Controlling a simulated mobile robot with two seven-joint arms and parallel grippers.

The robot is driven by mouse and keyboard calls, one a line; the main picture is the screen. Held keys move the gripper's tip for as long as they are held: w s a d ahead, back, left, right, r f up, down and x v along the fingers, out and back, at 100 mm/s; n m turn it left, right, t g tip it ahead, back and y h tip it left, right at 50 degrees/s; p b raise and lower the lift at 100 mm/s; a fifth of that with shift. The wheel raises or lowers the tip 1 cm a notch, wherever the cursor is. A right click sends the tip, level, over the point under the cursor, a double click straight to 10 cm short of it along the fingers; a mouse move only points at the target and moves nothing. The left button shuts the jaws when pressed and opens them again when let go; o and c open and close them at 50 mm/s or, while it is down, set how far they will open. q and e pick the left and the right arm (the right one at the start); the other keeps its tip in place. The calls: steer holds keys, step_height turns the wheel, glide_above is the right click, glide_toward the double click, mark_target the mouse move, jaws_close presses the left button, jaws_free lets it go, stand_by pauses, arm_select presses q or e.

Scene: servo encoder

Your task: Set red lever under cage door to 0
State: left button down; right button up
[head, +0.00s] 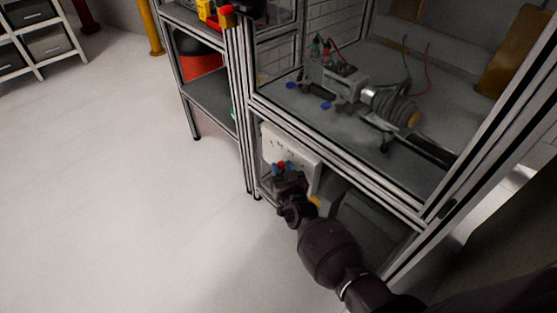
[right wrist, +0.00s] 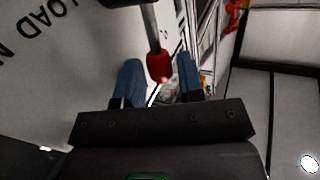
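The red lever (right wrist: 159,67) has a grey metal rod and a red knob. In the right wrist view the knob sits between my two blue fingertips, with gaps showing on both sides. My right gripper (head: 285,168) is open around the knob, in front of the white panel box (head: 296,150) under the cage. In the head view the lever is mostly hidden by the gripper; a bit of red shows at the fingers. The panel (right wrist: 75,60) carries dark lettering reading "LOAD N"; no 0 mark can be read. My left gripper is not in view.
The cage (head: 340,164) has metal profile frames and holds a motor rig (head: 388,108) with wires on its table. A shelf (head: 208,98) stands left of it. A yellow post (head: 151,28) and drawers (head: 47,43) are farther back. The white floor at left is clear.

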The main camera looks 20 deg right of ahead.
steer(key=shift+w, duration=0.45)
steer(key=shift+s+r, duration=0.1)
steer(key=shift+c, duration=0.7)
jaws_close()
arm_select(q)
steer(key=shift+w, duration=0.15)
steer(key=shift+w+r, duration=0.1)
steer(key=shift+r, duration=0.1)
arm_select(e)
steer(key=shift+r, duration=0.1)
